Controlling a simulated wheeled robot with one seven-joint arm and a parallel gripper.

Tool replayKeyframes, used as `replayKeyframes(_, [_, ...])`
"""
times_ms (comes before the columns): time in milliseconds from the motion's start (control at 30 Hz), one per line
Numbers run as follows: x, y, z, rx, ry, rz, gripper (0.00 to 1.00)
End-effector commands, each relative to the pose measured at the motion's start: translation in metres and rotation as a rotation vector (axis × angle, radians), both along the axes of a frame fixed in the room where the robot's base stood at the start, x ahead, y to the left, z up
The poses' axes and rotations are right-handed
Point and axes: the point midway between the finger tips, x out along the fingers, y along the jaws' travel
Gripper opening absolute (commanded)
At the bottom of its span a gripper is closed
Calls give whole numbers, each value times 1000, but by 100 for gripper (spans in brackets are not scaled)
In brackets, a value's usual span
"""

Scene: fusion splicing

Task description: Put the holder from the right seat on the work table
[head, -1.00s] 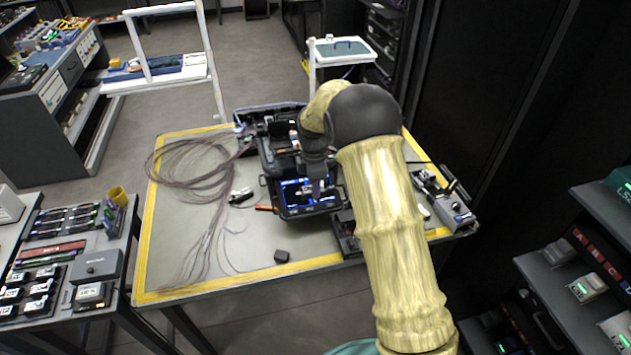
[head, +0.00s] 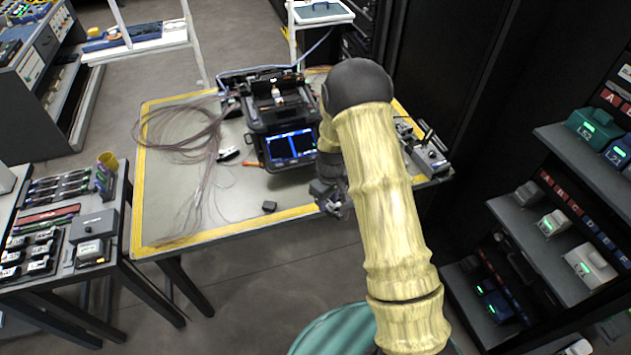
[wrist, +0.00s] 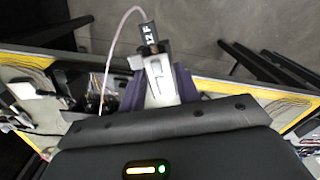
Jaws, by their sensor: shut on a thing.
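My gripper (wrist: 157,88) is shut on a small silver-white holder (wrist: 160,72) between its purple fingers. A black tag marked "12 F" (wrist: 151,36) stands at the holder's end, and a thin pinkish fibre curves away from it. In the head view my gripper (head: 330,195) is beside the front edge of the work table (head: 228,222), partly behind my arm; the holder cannot be made out there. The splicer (head: 283,118) is open on the table, its screen lit. Its seats are too small to tell apart.
Fibre coils (head: 185,130) cover the table's left part. A small black block (head: 269,207) lies near the front edge, with bare tabletop to its left. A grey device (head: 428,158) stands at the right corner. A shelf with boxes (head: 555,220) is on the right.

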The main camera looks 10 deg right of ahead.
Motion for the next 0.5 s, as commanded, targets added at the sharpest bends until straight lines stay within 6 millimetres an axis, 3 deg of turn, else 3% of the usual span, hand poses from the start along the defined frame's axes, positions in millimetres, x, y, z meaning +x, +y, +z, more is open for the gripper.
replayKeyframes(100, [-22, -18, -22, -5, 10, -228, 7])
replayKeyframes(300, [-50, -39, -43, -17, 9, -524, 7])
replayKeyframes(500, [-57, -44, -49, -22, 6, -612, 7])
